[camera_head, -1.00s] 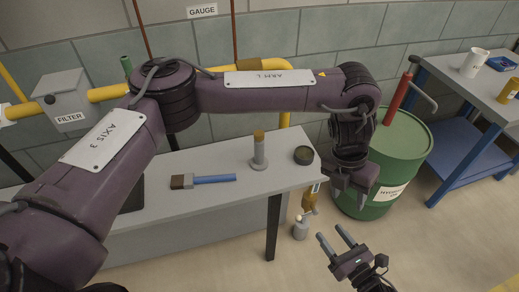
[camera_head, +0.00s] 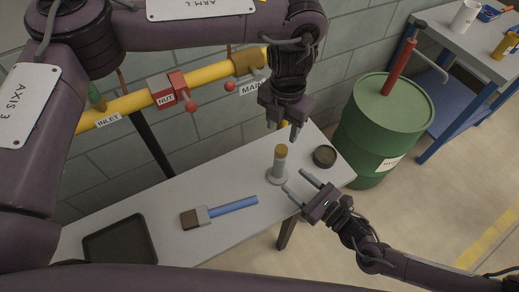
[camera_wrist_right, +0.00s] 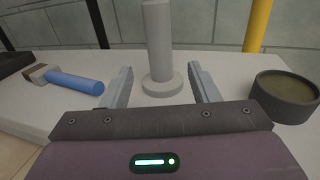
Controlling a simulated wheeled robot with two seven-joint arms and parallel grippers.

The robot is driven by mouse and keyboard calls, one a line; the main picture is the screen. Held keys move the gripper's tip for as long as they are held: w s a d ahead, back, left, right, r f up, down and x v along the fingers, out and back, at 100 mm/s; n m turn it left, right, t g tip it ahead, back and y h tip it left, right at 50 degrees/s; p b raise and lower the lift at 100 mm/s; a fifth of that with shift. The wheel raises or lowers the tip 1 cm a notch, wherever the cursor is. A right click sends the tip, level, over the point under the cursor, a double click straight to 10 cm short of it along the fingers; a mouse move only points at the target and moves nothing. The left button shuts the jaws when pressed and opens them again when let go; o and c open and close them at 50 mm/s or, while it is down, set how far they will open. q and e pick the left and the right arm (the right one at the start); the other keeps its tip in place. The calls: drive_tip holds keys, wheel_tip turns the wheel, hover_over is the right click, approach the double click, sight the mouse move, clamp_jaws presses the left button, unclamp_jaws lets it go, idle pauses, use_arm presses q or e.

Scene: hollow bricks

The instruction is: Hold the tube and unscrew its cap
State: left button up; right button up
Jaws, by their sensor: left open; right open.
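The grey tube (camera_head: 279,165) stands upright on a round base on the table, with a tan cap (camera_head: 281,149) on its top. In the right wrist view the tube (camera_wrist_right: 158,45) rises beyond and between my fingers; its top and cap are out of that view. My left gripper (camera_head: 287,132) is open, pointing down, and shows just above and behind the cap, apart from it. My right gripper (camera_head: 295,183) is open at the table's front edge, its fingers pointing at the tube's lower part. It also shows open in the right wrist view (camera_wrist_right: 158,85).
On the grey table (camera_head: 175,228) lie a blue-handled brush (camera_head: 232,206), a dark tray (camera_head: 120,243) and a round dark dish (camera_head: 324,156) right of the tube. A green drum (camera_head: 385,125) stands right of the table. Yellow pipe (camera_head: 135,103) runs along the wall behind.

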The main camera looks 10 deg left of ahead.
sight(283, 171)
drive_tip(key=shift+w+a+r, duration=0.2)
drive_tip(key=shift+w+a, duration=0.35)
drive_tip(key=shift+a, duration=0.1)
drive_tip(key=x, duration=0.5)
drive_tip(key=shift+w+a, duration=0.25)
drive_tip(key=shift+a, duration=0.05)
clamp_jaws()
